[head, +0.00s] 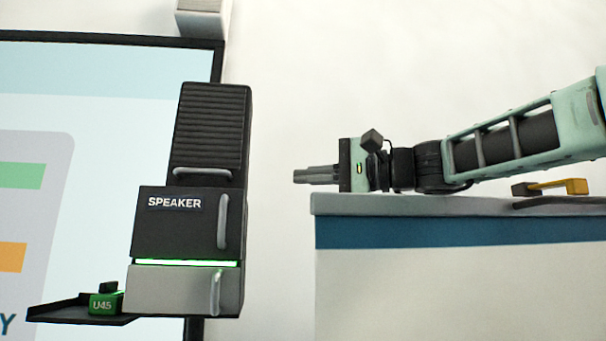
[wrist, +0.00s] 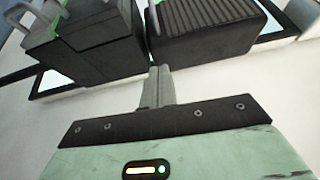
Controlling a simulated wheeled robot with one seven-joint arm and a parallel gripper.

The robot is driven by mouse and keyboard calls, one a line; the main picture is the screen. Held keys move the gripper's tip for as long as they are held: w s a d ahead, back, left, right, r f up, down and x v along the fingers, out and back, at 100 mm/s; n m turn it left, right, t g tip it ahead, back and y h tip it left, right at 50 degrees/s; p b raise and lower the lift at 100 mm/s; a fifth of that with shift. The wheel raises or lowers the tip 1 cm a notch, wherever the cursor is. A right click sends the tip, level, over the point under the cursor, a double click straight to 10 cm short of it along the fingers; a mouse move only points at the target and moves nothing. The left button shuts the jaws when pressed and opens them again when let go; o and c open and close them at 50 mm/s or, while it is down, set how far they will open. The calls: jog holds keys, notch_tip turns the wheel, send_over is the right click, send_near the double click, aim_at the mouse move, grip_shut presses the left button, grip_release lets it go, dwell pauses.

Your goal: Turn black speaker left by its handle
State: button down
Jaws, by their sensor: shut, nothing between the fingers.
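The black speaker (head: 160,222) is a box labelled "SPEAKER" in the head view, with a grey vertical handle (head: 222,221) on its right front edge. A ribbed black box (head: 211,125) stands above it and a grey box (head: 175,288) with its own handle (head: 214,293) below; a green lit strip runs between speaker and grey box. My gripper (head: 297,177) is shut and empty, right of the speaker and apart from it, pointing left. In the wrist view, my closed fingers (wrist: 160,72) point toward dark boxes, including the ribbed one (wrist: 205,28).
A dark tray (head: 60,312) with a green block marked U45 (head: 104,303) juts out left of the grey box. A large screen (head: 100,80) is behind. A white and blue counter (head: 450,240) stands below my arm, with a yellow-handled item (head: 560,186) on top.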

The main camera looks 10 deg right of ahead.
jog(key=p, duration=0.3)
send_near(232, 176)
jog(key=w+a, duration=0.2)
jog(key=w, duration=0.2)
jog(key=shift+s+a+r+p, duration=0.1)
jog(key=shift+s+a+p, duration=0.1)
jog(key=shift+a+p, duration=0.25)
jog(key=shift+s+a+r+p, duration=0.1)
jog(key=shift+s+a+p, duration=0.2)
jog(key=shift+a, duration=0.25)
jog(key=shift+a+f+p, duration=0.1)
jog(key=shift+a+p, duration=0.2)
jog(key=shift+a, duration=0.3)
jog(key=shift+s+a, duration=0.1)
jog(key=shift+s, duration=0.05)
jog(key=shift+f, duration=0.1)
